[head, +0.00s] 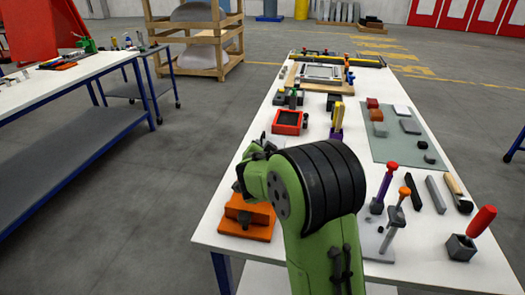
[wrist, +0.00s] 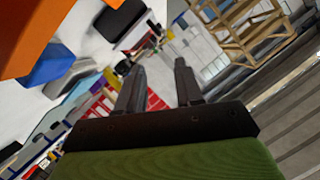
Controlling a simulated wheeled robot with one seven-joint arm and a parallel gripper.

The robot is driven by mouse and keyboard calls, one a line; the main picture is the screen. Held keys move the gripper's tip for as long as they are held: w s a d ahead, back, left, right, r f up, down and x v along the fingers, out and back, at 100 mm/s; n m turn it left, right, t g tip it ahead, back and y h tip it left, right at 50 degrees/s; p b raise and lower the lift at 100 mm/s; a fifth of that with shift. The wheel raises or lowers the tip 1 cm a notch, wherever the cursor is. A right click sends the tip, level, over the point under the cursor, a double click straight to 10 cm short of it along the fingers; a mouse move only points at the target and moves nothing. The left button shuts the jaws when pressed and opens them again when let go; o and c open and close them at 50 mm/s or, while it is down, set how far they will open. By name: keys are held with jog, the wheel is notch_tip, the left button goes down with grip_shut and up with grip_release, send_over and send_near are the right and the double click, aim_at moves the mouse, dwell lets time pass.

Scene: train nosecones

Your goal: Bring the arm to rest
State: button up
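My green and black arm reaches up from the bottom of the head view, over the near left part of the white table (head: 262,160). My gripper (head: 243,170) is small and partly hidden behind the wrist in that view. In the wrist view my gripper (wrist: 160,78) shows two dark fingers standing apart, with nothing held between them. An orange block on an orange base (head: 248,215) sits on the table just below my gripper. A blurred orange part fills the top left corner of the wrist view.
A red tray (head: 288,122) lies beyond my arm. A grey-green mat (head: 398,148) with several blocks is at the right. Several upright tools and a red-handled tool (head: 480,222) stand at the near right. A second table (head: 60,80) is at left, with open floor between.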

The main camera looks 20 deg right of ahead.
jog(key=shift+s+a+r, duration=0.1)
jog(key=shift+s+a, duration=0.1)
jog(key=shift+s, duration=0.25)
jog(key=s+a+r+n+g+y+p, duration=0.2)
jog(key=s+a+r+p, duration=0.15)
jog(key=s+r, duration=0.35)
jog(key=s+a+r+n+g+y+p, duration=0.1)
jog(key=s+a+r+n+g+p, duration=0.2)
jog(key=s, duration=0.6)
jog(key=s+a+r+n+g+y+p, duration=0.1)
jog(key=s+a+n+p, duration=0.1)
jog(key=s, duration=0.8)
jog(key=s+a+r+n+g+y+p, duration=0.1)
jog(key=s+a+n+y+p, duration=0.1)
jog(key=s, duration=0.7)
jog(key=a+n+p, duration=0.1)
jog(key=n, duration=0.1)
jog(key=shift+s+a+r+n+g, duration=0.2)
jog(key=shift+s+r+n+g, duration=0.15)
jog(key=shift+n+g, duration=0.05)
